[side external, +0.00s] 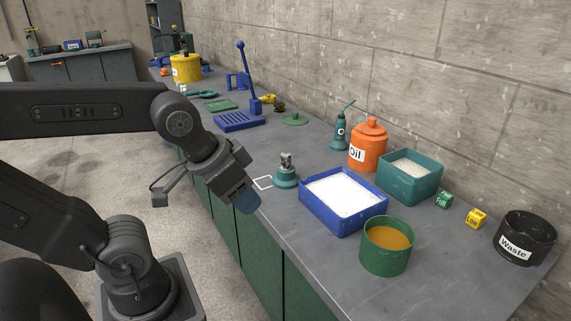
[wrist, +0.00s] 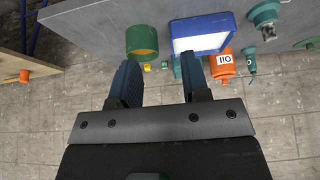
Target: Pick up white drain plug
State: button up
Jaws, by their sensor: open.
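I cannot make out a white drain plug for sure in either view. A white square outline (side external: 262,183) is marked on the grey bench top near its front edge, with no plug visible inside it. My gripper (side external: 246,200) hangs at the bench's front edge, beside the outline, in the side view. In the wrist view my gripper (wrist: 160,72) has its two dark blue fingers spread apart, with nothing between them but floor or wall tiles and small distant items.
A teal fitting with a grey top (side external: 285,178), a blue tray of white material (side external: 325,217) and a green pot of amber liquid (side external: 383,258) stand near my gripper. Behind are an orange oil can (side external: 369,148) and teal bin (side external: 414,185). A black waste pot (side external: 524,245) stands far right.

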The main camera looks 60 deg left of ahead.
jog(key=o, duration=0.4)
jog(key=a+f+m+g+y, duration=0.4)
jog(key=a+f+y, duration=0.1)
jog(key=a+f, duration=0.15)
jog(key=m+t+y, duration=0.9)
jog(key=m+y, duration=0.1)
jog(key=m, duration=1.1)
send_near(285, 159)
jog(key=x, duration=0.5)
jog(key=shift+a+r, duration=0.4)
jog(key=shift+w+f+x, duration=0.1)
jog(key=shift+f+x, duration=0.1)
jog(key=shift+x, duration=1.1)
jog(key=shift+w+f+x, duration=0.1)
jog(key=shift+f+x, duration=0.05)
jog(key=shift+x, duration=1.1)
